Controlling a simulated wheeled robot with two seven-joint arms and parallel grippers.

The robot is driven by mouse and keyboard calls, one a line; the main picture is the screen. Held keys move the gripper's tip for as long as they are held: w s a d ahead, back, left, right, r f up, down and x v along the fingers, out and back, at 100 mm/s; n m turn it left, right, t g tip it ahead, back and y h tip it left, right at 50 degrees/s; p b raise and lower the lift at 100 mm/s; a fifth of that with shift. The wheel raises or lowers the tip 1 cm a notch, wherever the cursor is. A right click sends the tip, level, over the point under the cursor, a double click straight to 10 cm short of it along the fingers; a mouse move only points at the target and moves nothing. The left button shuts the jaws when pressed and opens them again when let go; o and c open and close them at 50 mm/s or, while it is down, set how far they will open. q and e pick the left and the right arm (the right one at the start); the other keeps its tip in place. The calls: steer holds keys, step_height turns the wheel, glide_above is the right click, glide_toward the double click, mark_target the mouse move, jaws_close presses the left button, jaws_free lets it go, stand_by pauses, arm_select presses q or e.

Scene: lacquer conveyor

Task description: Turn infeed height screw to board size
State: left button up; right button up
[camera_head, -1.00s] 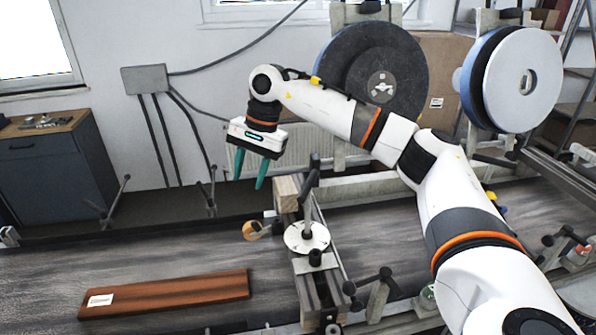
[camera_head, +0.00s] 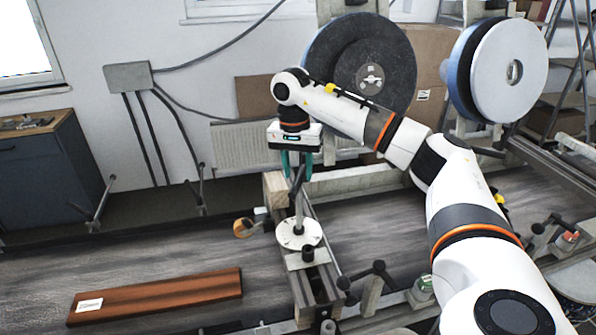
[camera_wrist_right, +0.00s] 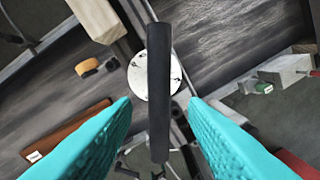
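The infeed height screw stands upright on the beam across the conveyor, with a black crossbar handle (camera_wrist_right: 159,90) on top and a round white dial (camera_head: 303,234) at its foot. The dial also shows in the right wrist view (camera_wrist_right: 143,75). My right gripper (camera_head: 297,175) is above the screw's top, pointing down. In the right wrist view its teal fingers (camera_wrist_right: 160,108) are spread apart, one on each side of the crossbar, with gaps between. A reddish-brown board (camera_head: 155,297) with a white label lies flat on the conveyor at the left. My left gripper is not in view.
The grey conveyor bed (camera_head: 120,255) runs across the scene. A tape roll (camera_head: 243,228) sits by the beam (camera_head: 299,285). Black clamp handles (camera_head: 367,276) stand right of the beam. Large discs (camera_head: 365,70) stand behind. The bed around the board is clear.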

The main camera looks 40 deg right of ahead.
steer(key=shift+f, duration=0.8)
steer(key=shift+c, duration=0.6)
jaws_close()
steer(key=shift+m, duration=0.3)
